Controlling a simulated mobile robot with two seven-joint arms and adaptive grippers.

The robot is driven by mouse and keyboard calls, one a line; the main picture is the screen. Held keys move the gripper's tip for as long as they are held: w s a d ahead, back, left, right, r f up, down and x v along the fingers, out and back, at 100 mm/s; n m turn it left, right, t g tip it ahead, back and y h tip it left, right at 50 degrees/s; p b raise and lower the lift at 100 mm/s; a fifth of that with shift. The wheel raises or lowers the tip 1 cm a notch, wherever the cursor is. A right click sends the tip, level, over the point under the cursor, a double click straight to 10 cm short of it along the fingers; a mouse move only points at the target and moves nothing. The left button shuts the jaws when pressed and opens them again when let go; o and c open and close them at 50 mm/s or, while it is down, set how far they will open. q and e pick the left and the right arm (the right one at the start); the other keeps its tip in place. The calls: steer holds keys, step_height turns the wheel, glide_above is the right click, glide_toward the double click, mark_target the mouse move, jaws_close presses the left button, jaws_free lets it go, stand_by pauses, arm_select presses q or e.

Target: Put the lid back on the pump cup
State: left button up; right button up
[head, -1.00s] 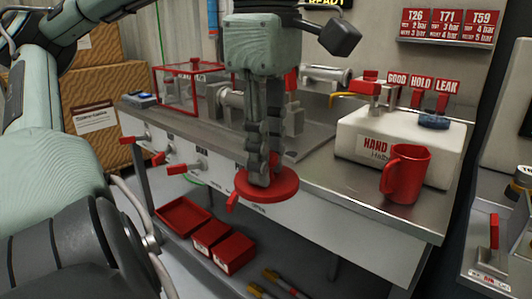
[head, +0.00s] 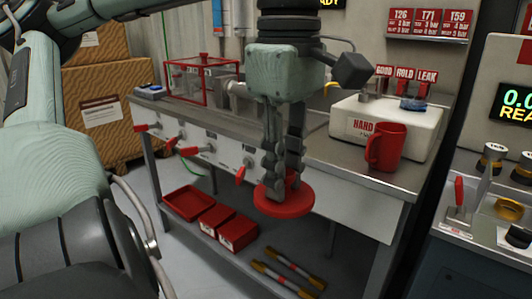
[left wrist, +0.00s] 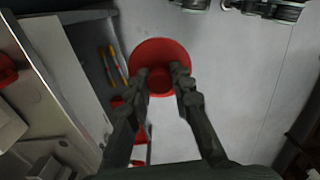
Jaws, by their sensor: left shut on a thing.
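My left gripper (head: 283,180) is shut on the knob of a round red lid (head: 284,199) and holds it level in the air in front of the bench's edge. The left wrist view shows the lid (left wrist: 158,55) beyond the two fingertips (left wrist: 160,80), its knob between them. A red mug (head: 387,148) with a handle stands upright on the bench, right of the lid. I cannot make out for sure which thing is the pump cup. My right gripper is in neither view.
The steel bench (head: 335,160) carries a red-framed clear box (head: 200,80) and a white hand-marked unit (head: 385,122). Red trays (head: 187,203) and yellow-ended rods (head: 288,268) lie on the lower shelf. A second bench (head: 470,222) with a gauge and a red lever stands at right.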

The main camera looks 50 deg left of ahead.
arm_select(q)
steer(key=w+d+f+m, duration=0.5)
steer(key=w+f+m, duration=0.4)
steer(key=f+m, duration=0.25)
steer(key=w+d+f+m, duration=0.5)
steer(key=w+f+m, duration=0.5)
steer(key=f, duration=0.2)
steer(key=a+r+n, duration=0.2)
steer(key=a+r, duration=0.1)
steer(key=a, duration=0.7)
steer(key=a+r+n, duration=0.3)
steer(key=a+r, duration=0.1)
steer(key=a, duration=0.7)
steer(key=s+a+f+n, duration=0.2)
steer(key=s+a+f, duration=0.3)
steer(key=s+a, duration=0.1)
steer(key=shift+s+a+f+n, duration=0.35)
steer(key=shift+s+f, duration=0.05)
steer(key=shift+s, duration=0.5)
